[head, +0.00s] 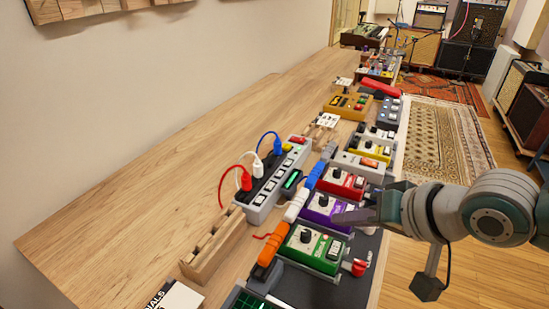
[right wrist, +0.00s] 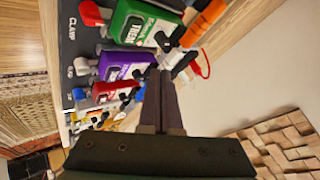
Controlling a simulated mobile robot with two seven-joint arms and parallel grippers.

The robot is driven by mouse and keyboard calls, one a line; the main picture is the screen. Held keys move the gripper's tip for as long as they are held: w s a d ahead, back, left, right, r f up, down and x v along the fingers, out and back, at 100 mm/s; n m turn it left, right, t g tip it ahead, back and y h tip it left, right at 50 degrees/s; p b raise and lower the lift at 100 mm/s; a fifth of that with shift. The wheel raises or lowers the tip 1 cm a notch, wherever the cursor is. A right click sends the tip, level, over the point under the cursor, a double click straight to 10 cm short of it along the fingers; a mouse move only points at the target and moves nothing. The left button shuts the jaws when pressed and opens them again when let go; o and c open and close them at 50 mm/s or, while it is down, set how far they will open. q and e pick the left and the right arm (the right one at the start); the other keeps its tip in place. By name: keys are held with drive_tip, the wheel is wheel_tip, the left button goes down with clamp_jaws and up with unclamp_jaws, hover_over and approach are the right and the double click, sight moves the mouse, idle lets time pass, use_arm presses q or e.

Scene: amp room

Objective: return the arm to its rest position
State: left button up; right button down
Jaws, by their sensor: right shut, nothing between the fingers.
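My right arm comes in from the right edge of the head view. Its gripper (head: 340,217) is over the purple pedal (head: 322,211), near its right side. In the right wrist view the two dark fingers of the gripper (right wrist: 160,74) lie together with nothing between them. The purple pedal (right wrist: 122,65) shows just left of the fingertips there. I cannot tell whether the fingers touch it. My left arm and gripper are not in view.
A green pedal (head: 303,247) and a red pedal (head: 345,184) flank the purple one on the wooden bench (head: 130,165). A grey power strip (head: 270,190) with red, white and blue plugs stands behind. A wooden rack (head: 215,245) is at left. Bare floor (head: 480,265) lies right.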

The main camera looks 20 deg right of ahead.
drive_tip(key=shift+f, duration=0.1)
idle(0.3)
drive_tip(key=s+a+r+n+g+p, duration=0.1)
drive_tip(key=s+a+r+n+g, duration=0.15)
drive_tip(key=s+a+n, duration=0.5)
drive_tip(key=s+d+r+g+h, duration=0.1)
drive_tip(key=s+r, duration=0.2)
drive_tip(key=s, duration=0.3)
drive_tip(key=s+r+g+h, duration=0.1)
drive_tip(key=s+r+g, duration=0.15)
drive_tip(key=s, duration=0.35)
wheel_tip(320, 180, up, 38)
drive_tip(key=p, duration=3.8)
drive_tip(key=shift+d+t+p, duration=0.15)
drive_tip(key=shift+t+p, duration=0.25)
drive_tip(key=shift+s+r, duration=0.1)
